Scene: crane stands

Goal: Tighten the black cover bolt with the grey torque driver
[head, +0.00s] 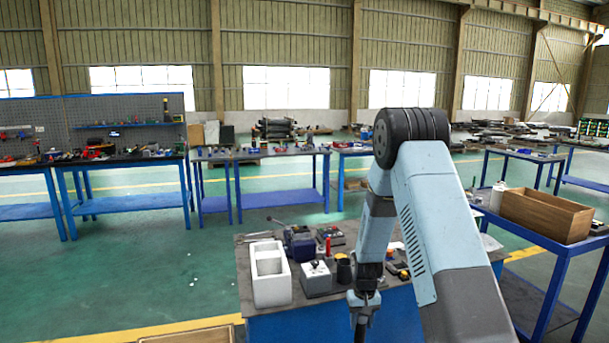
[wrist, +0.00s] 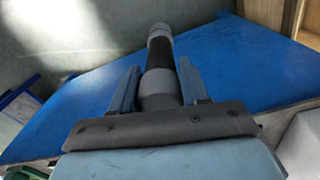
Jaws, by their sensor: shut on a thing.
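My gripper (wrist: 158,88) is shut on the grey torque driver (wrist: 160,52), a grey cylinder with a black band, which sticks out beyond the fingers in the wrist view. In the head view my gripper (head: 363,301) hangs low at the front edge of the workbench, with a dark, thin part below it running out of the picture. A light grey block (head: 317,283) with a small black piece on top stands on the bench, left of my gripper. I cannot tell whether that black piece is the cover bolt; no bolt shows clearly in either view.
A white open holder (head: 271,284) stands at the bench's left, with a dark blue vise-like object (head: 300,246), a red item (head: 327,245) and a dark cup (head: 344,269) nearby. Right, a blue table carries a wooden box (head: 545,214). Open floor lies left.

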